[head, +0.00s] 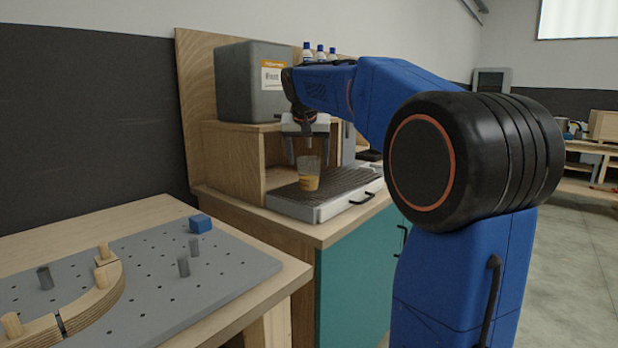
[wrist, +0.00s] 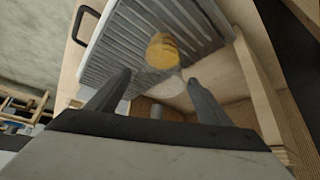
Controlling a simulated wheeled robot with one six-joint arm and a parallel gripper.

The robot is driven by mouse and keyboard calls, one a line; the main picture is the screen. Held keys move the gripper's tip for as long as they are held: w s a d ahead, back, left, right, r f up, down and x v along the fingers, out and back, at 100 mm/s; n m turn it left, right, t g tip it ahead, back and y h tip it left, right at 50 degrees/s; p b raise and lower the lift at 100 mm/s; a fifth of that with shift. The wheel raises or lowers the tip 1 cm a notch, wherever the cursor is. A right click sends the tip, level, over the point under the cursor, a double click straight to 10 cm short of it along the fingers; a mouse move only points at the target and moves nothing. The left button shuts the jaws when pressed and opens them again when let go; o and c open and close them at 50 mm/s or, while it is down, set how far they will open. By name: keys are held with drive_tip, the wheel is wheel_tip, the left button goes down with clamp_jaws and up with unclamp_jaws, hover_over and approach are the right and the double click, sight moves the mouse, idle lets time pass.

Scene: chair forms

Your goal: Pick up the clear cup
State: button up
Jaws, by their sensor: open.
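The clear cup (head: 309,175) stands upright on a ribbed drip tray (head: 298,208) on the cabinet top. Its lower part looks amber and its upper part is see-through. My gripper (head: 306,158) is open and points down, with its fingertips at about the height of the cup's upper part. In the wrist view the cup (wrist: 164,52) shows beyond and between the two fingers of my gripper (wrist: 160,85), with its amber part clear and its rim faint. I cannot tell whether either finger touches the cup.
A wooden box shelf (head: 235,160) stands behind the tray, with a grey labelled container (head: 245,90) on top. Several blue-capped bottles (head: 319,52) stand at the back. A pegboard table (head: 150,285) with a curved wooden form (head: 98,290) is at the left. Open floor lies at the right.

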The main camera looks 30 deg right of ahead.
drive_tip(key=x, duration=0.2)
drive_tip(key=shift+w+d+f, duration=0.1)
drive_tip(key=shift+f, duration=0.2)
drive_tip(key=c, duration=0.8)
drive_tip(key=shift+c, duration=0.2)
drive_tip(key=shift+r, duration=0.15)
